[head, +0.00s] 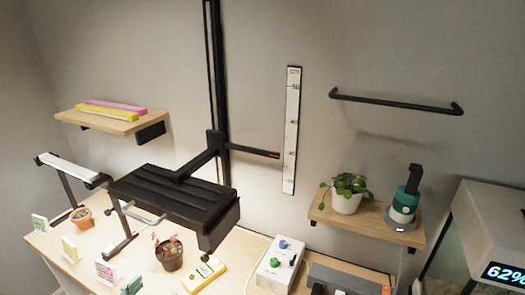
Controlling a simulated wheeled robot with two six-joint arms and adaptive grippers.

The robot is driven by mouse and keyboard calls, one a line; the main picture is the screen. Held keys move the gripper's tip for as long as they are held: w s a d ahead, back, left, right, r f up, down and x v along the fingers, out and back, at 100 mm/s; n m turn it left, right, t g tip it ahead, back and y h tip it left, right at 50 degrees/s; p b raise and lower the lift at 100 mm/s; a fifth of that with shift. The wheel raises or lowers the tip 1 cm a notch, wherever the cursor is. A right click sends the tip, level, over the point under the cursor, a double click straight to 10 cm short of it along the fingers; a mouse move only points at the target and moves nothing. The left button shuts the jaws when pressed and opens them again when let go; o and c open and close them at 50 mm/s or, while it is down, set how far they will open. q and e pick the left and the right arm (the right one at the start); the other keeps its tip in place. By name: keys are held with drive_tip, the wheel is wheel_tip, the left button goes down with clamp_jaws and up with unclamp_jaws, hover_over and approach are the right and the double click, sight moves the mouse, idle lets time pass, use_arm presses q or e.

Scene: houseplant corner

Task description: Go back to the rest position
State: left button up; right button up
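Neither of my grippers shows in the head view, and no part of my arms can be made out. Whether the grippers are open, shut or holding something is hidden. The view takes in a plant corner with a wooden table (50,246) along the lower left and bottom. A small terracotta pot (82,218) and a dark pot with a reddish plant (169,254) stand on it. A yellow meter-like device (204,275) lies to the right of the dark pot.
A black lamp panel (175,196) on a vertical rail (216,70) overhangs the table. A white lamp (72,169) stands at left. Wall shelves (120,124) (365,228), a black bar (395,103), a control box (280,262) and a tank with a 62% display (503,273) surround it.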

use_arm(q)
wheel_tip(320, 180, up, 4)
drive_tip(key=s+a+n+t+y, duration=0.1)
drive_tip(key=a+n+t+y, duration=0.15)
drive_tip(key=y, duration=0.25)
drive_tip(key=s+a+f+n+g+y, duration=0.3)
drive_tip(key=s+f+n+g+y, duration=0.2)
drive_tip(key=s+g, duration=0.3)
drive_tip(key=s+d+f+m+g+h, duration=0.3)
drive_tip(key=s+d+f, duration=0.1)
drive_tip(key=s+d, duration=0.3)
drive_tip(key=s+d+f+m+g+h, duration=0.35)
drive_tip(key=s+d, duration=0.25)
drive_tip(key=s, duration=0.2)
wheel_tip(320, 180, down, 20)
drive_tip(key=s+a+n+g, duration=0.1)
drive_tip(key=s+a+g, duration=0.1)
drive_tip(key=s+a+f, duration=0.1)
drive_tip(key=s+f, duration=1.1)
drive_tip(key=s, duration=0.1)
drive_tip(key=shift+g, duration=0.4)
